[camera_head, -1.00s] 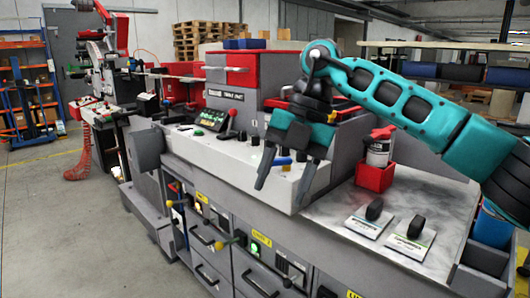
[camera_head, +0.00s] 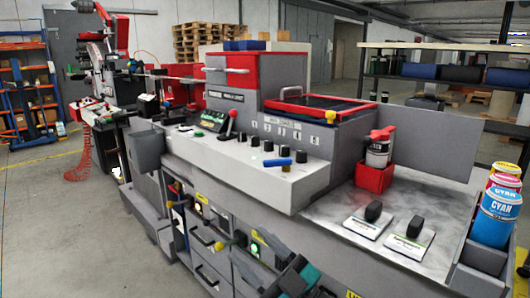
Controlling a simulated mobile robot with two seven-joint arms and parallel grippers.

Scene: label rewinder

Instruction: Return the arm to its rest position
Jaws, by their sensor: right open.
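My right gripper (camera_head: 254,250) is low at the bottom edge of the head view, in front of the machine's drawer fronts. Its dark fingers point up and to the left and are apart, with nothing seen between them. Only a small teal part of my right arm shows behind the fingers; the rest is cut off by the frame. My left gripper is not in view. The grey label rewinder (camera_head: 345,150) with its red-trimmed top stands behind and above the gripper.
A red holder (camera_head: 374,177) with a bottle, two black-handled plates (camera_head: 368,221) and a cyan can (camera_head: 497,212) stand on the right. Open floor (camera_head: 60,230) lies left.

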